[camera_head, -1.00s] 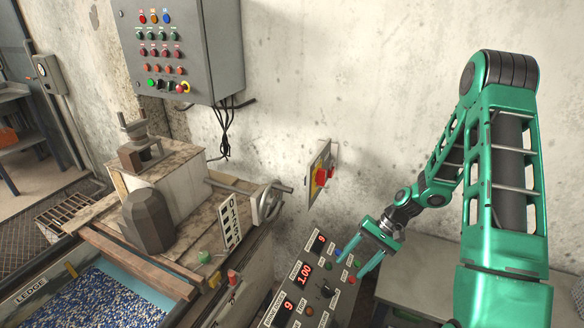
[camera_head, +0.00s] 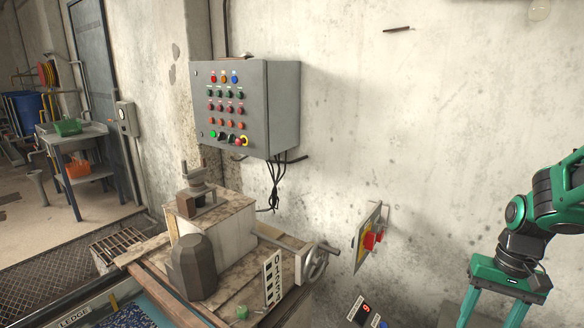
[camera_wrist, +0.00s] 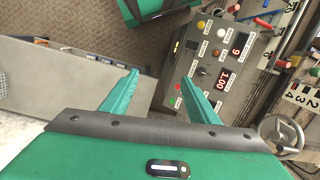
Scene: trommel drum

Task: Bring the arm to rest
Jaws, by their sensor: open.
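My gripper (camera_head: 495,310) is at the right of the head view, its green fingers pointing down and cut off by the bottom edge. In the wrist view my gripper (camera_wrist: 155,82) has its two fingers spread wide apart with nothing between them. Beyond the fingers lies a control panel (camera_wrist: 207,78) with red digit displays, knobs and buttons. In the head view only a corner of this panel (camera_head: 368,312) shows at the bottom. My gripper appears apart from it.
A grey button cabinet (camera_head: 246,105) hangs on the wall. A handwheel (camera_head: 318,263) stands on the wooden machine bench. A grey surface (camera_wrist: 60,85) lies left in the wrist view. The upper right wall is mostly bare.

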